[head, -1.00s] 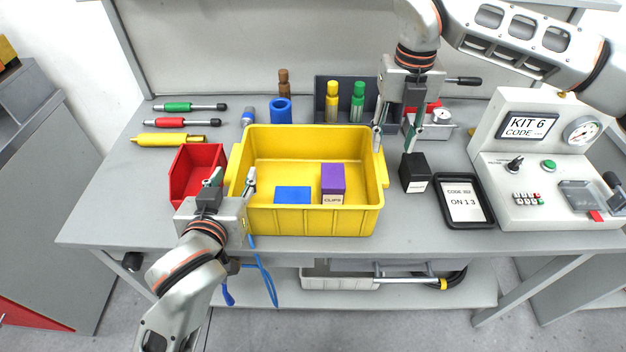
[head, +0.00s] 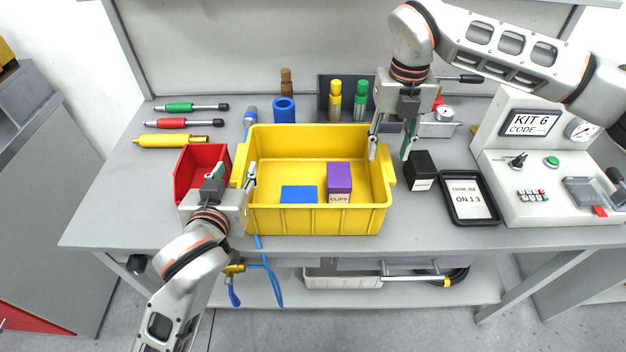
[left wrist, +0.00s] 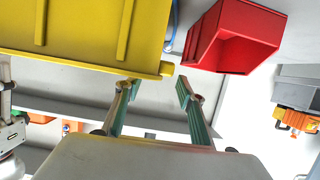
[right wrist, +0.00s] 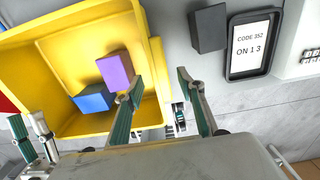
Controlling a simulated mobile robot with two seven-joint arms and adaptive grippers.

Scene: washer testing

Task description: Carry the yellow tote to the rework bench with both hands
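The yellow tote (head: 315,219) stands on the grey workbench, with a blue block (head: 299,194) and a purple box (head: 339,178) labelled CLIPS inside. My left gripper (head: 234,175) is open at the tote's left side, its fingertips apart near the left handle (head: 238,166). The left wrist view shows nothing between its fingers (left wrist: 158,88). My right gripper (head: 389,150) is open just above the right handle (head: 389,174). In the right wrist view its fingers (right wrist: 157,85) are spread on either side of the tote's rim. I cannot tell whether they touch it.
A red bin (head: 190,168) sits close to the tote's left side. A black box (head: 421,172), a code tablet (head: 469,200) and a test console (head: 545,185) are to the right. Bottles (head: 335,100) and a blue cylinder (head: 284,110) stand behind.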

